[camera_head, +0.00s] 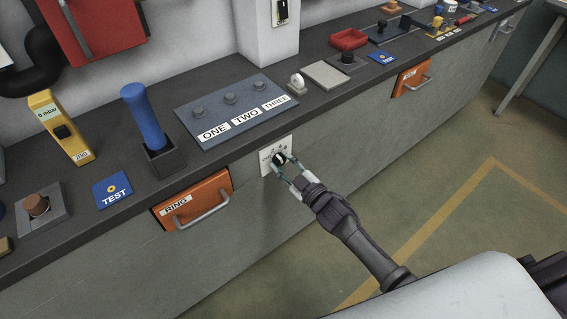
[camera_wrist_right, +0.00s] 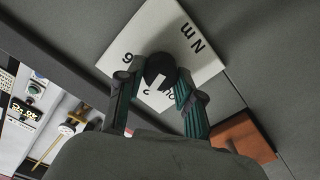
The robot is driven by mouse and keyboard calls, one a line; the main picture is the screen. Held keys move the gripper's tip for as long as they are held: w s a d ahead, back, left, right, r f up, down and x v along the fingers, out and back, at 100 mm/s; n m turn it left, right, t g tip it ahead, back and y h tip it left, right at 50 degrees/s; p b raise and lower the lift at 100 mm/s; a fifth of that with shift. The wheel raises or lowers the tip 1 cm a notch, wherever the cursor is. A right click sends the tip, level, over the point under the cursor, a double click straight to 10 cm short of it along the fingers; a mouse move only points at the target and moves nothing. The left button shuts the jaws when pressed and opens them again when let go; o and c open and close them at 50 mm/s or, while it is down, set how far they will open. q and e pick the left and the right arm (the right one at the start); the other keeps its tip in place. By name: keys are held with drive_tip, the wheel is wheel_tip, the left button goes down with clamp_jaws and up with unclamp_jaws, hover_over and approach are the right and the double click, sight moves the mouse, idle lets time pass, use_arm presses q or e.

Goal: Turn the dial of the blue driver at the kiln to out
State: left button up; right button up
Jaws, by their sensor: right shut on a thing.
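The blue driver (camera_head: 145,117) stands upright in a dark square holder (camera_head: 163,160) on the counter; I cannot make out a dial on it. My right gripper (camera_head: 282,161) is shut on a black dial with a white pointer, on a white plate (camera_head: 286,146) on the counter's front. In the right wrist view my right gripper (camera_wrist_right: 158,95) has its fingers on either side of the black dial (camera_wrist_right: 160,69). Marks on the white plate (camera_wrist_right: 188,38) are partly hidden by dial and fingers. My left gripper is out of view.
An orange drawer labelled RING (camera_head: 180,205) is left of the plate. A yellow meter (camera_head: 62,130) and blue TEST card (camera_head: 113,189) are at left. The floor in front is clear.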

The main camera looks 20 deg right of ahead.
drive_tip(key=n, duration=0.4)
drive_tip(key=shift+a+n+b, duration=0.1)
drive_tip(key=shift+n+b, duration=0.2)
drive_tip(key=shift+b, duration=0.1)
drive_tip(key=shift+f+n+b, duration=0.1)
drive_tip(key=shift+n+b, duration=0.45)
drive_tip(key=shift+n, duration=1.75)
drive_tip(key=o, duration=1.2)
drive_tip(key=shift+c, duration=0.2)
drive_tip(key=shift+s, duration=0.1)
drive_tip(key=shift+s, duration=0.2)
drive_tip(key=v, duration=1.1)
drive_tip(key=shift+s, duration=0.25)
